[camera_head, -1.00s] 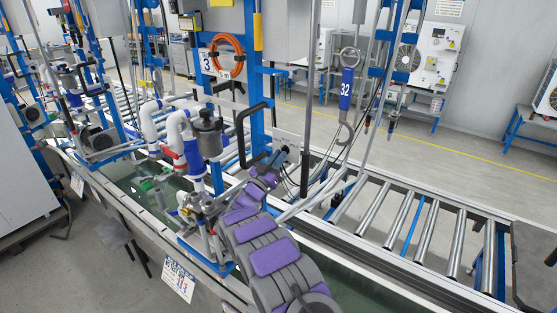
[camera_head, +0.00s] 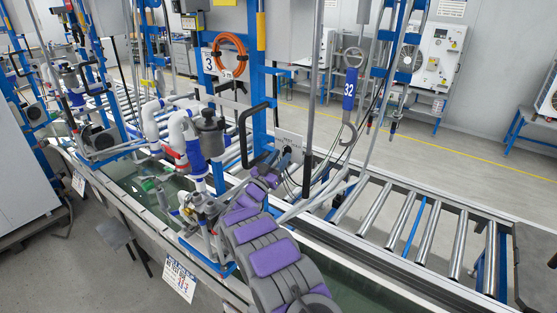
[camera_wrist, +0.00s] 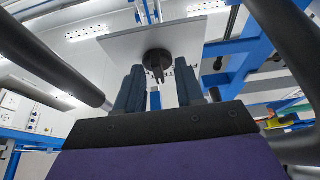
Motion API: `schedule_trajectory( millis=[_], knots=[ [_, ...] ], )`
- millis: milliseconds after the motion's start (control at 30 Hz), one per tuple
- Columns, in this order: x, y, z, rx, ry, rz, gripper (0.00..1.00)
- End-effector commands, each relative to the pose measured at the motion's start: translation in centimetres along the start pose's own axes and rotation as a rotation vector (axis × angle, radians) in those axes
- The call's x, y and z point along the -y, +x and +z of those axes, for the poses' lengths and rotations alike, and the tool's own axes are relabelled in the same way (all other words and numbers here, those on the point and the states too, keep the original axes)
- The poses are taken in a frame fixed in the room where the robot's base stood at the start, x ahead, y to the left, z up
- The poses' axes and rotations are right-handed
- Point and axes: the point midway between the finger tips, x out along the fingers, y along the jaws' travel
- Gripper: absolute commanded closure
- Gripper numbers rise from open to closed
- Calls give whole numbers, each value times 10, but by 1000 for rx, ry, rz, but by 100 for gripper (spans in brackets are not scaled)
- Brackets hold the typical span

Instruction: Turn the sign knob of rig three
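Rig three carries a white plate with the number 3 (camera_head: 207,62). A smaller grey-white plate (camera_head: 290,143) is mounted lower on the rig, at the end of my arm. In the wrist view, this plate (camera_wrist: 160,38) faces me with a round black knob (camera_wrist: 157,61) that has a raised grip bar. My gripper (camera_wrist: 158,78) is open, with its two dark fingers apart on either side below the knob. The knob appears between or just beyond the fingertips; I cannot tell whether they touch it. In the head view, my gripper (camera_head: 283,161) is small and partly hidden by my arm.
A black bent handle (camera_head: 252,135) stands close left of my gripper; a thick dark bar crosses the wrist view's right side (camera_wrist: 285,45). A hook tagged 32 (camera_head: 349,90) hangs to the right. An orange hose (camera_head: 236,55) hangs above. Roller conveyor (camera_head: 425,235) lies right.

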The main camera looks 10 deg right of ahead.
Motion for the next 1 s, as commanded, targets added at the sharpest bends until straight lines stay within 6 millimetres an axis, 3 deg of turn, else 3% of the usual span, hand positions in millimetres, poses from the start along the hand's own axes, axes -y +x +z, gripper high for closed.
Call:
schedule_trajectory(
  millis=[267,800,1000],
  knots=[
    [1,-18,0,1,0,-3,63],
    [4,-135,1,1,-2,-6,63],
    [2,-163,1,0,0,-2,63]
  ],
)
